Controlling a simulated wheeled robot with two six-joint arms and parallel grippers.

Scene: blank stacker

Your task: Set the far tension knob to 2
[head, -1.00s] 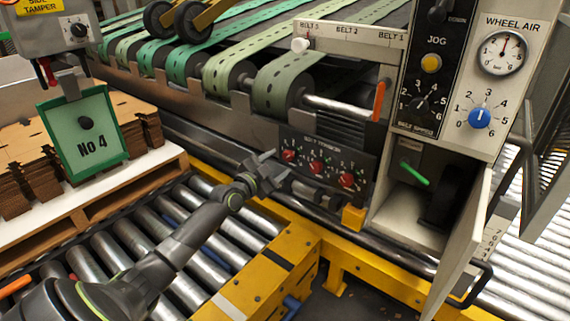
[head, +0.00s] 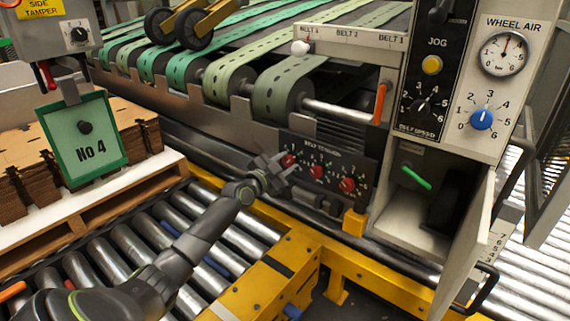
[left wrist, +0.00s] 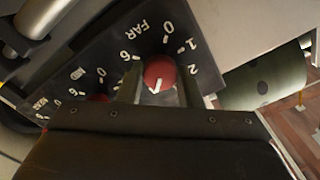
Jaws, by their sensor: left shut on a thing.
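The black tension panel (head: 330,163) has three red knobs in a row. My left gripper (head: 284,165) is at the leftmost one, the far tension knob (head: 289,159). In the left wrist view, the fingers (left wrist: 159,88) are shut on the far tension knob (left wrist: 158,72), one on each side, below the printed FAR. Its white pointer mark points down and slightly left in that view, away from the 0, 1 and 2. Those numbers and the 6 are visible; the others on this dial are hidden by the gripper. My right gripper is not in view.
The middle knob (head: 316,172) and right knob (head: 347,185) sit close beside the gripped one. A yellow frame (head: 330,255) and rollers (head: 200,256) lie below. An open cabinet door (head: 463,240) stands at right; green belts (head: 278,84) run above.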

